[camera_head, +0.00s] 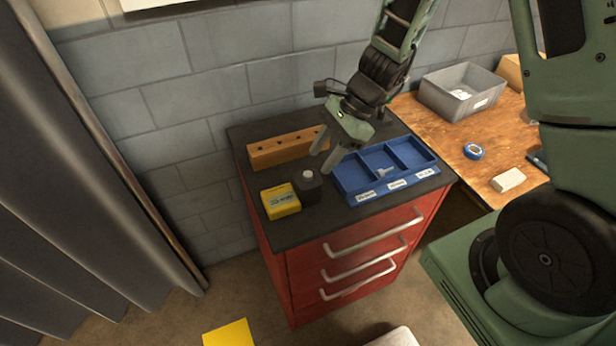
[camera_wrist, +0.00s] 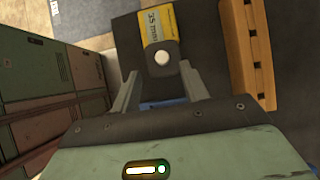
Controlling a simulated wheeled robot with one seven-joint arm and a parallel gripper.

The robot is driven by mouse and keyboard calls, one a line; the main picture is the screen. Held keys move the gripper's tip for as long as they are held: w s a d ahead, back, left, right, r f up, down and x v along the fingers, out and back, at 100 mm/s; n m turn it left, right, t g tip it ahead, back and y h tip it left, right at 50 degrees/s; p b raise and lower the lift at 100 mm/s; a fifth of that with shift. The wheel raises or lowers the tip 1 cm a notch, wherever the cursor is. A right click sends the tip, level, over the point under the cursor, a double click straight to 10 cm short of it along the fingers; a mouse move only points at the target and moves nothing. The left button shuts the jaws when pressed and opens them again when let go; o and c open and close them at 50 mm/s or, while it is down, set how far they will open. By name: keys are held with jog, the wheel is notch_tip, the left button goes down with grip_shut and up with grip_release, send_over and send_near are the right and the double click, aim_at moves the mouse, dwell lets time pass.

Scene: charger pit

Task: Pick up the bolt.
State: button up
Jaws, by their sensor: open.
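A small pale metal piece, which looks like a bolt (camera_head: 383,172), lies in the middle compartment of the blue tray (camera_head: 366,194). A dark block (camera_head: 308,190) with a round whitish top stands left of the tray; I cannot tell whether that top is a bolt head. My gripper (camera_head: 320,162) is open and empty, above the cabinet top between the dark block and the tray. In the wrist view, the dark block's round top (camera_wrist: 162,58) shows just beyond and between the fingertips (camera_wrist: 161,76). The tray is mostly hidden there behind my gripper.
A yellow box (camera_head: 281,201) touches or nearly touches the dark block. A wooden block with holes (camera_head: 283,150) lies behind, near the wall. The red cabinet (camera_head: 340,255) has a dark top. A wooden bench (camera_head: 440,127) with a grey bin (camera_head: 460,92) stands at right.

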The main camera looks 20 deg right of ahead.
aim_at(308, 174)
jog(key=x, duration=0.4)
jog(key=shift+w+a, duration=0.1)
jog(key=shift+w, duration=0.05)
grip_shut()
notch_tip(308, 174, up, 10)
jog(key=p, duration=0.1)
dwell(0.4)
